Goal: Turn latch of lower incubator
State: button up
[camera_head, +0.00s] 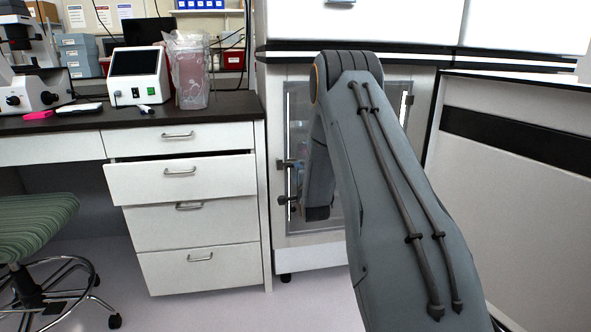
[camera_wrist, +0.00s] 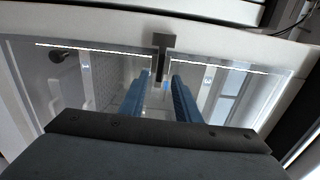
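The lower incubator has a glass door (camera_head: 299,125) in a pale frame, partly hidden behind my arm. Dark fittings stand at the door's left edge, an upper one (camera_head: 287,163) and a lower one (camera_head: 287,201). In the wrist view a dark latch (camera_wrist: 162,45) crosses from the pale frame onto the glass. My gripper (camera_wrist: 161,77) is open, with its two blue fingers apart. The latch's end shows between the fingertips; I cannot tell whether they touch it. In the head view my arm hides the fingers.
A drawer cabinet (camera_head: 195,220) stands left of the incubator, with one drawer slightly pulled out. A white panel with a dark band (camera_head: 520,140) stands close on the right. A green stool (camera_head: 35,222) is at far left. The floor before the cabinet is clear.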

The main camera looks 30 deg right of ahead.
jog(key=shift+v, duration=1.45)
jog(key=s+a+r+n+g+y, duration=0.2)
jog(key=s+a+n+g, duration=0.3)
jog(key=a, duration=0.7)
jog(key=s+a+r+n+g+y, duration=0.3)
jog(key=s+a+n, duration=0.45)
jog(key=a, duration=0.45)
jog(key=s+a+n+g, duration=0.2)
jog(key=s+a+n, duration=0.15)
jog(key=s, duration=0.55)
jog(key=s+a+n+g, duration=0.25)
jog(key=s+a, duration=0.25)
jog(key=s, duration=0.4)
jog(key=s+a+r+n+g, duration=0.1)
jog(key=s+n+g, duration=0.15)
jog(key=s, duration=0.75)
jog(key=s+a+r+n+g, duration=0.1)
jog(key=s+a+n+g, duration=0.15)
jog(key=s, duration=0.75)
jog(key=d+r+m+p, duration=0.2)
jog(key=d+r+p, duration=0.8)
jog(key=p, duration=0.8)
jog(key=shift+w+p, duration=0.3)
